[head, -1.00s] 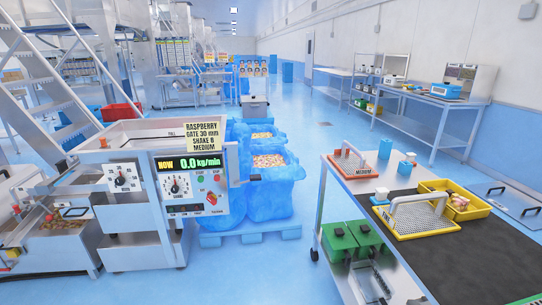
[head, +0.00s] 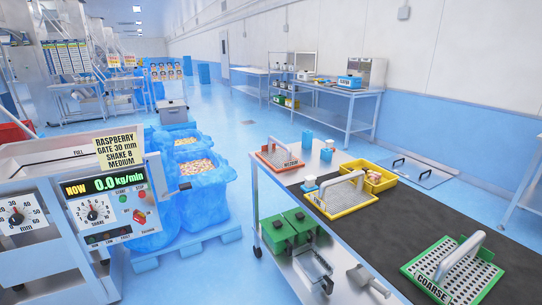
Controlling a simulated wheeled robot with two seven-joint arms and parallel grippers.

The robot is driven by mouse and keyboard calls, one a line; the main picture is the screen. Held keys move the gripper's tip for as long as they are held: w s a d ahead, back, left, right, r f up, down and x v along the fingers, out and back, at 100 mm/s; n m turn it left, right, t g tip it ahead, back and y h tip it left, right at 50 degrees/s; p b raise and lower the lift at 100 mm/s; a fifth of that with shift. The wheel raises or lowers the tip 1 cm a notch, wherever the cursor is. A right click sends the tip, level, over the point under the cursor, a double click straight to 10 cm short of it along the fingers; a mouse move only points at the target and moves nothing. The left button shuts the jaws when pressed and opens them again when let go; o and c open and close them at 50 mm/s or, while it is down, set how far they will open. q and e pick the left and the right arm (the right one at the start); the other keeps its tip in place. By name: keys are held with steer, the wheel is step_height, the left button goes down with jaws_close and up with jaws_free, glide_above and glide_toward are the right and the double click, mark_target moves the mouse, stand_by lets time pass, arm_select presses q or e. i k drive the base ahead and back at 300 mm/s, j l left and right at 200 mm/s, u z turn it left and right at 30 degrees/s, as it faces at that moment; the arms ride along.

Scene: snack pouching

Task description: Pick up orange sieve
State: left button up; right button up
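The orange sieve (head: 270,160) lies flat on the far left corner of the steel table, with an arched metal handle and a label reading MEDIUM. A yellow-framed sieve (head: 317,208) with a similar handle lies nearer, at the edge of the dark mat. A green sieve (head: 416,272) marked COARSE lies at the near right on the mat. Neither of my grippers shows in the head view.
The table's dark mat (head: 400,215) is bare between the yellow and green sieves. A yellow tray (head: 388,184) and blue containers (head: 326,154) stand behind. Green boxes (head: 275,236) sit on the lower shelf. The machine (head: 105,205) and blue-lined bins (head: 205,200) stand left.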

mark_target(280, 158)
steer(key=i+j+z, duration=0.4)
steer(key=i, duration=0.25)
steer(key=i+j+z, duration=0.45)
steer(key=i+j, duration=0.15)
steer(key=i+j+z, duration=0.4)
steer(key=j, duration=0.4)
steer(key=i+l, duration=0.05)
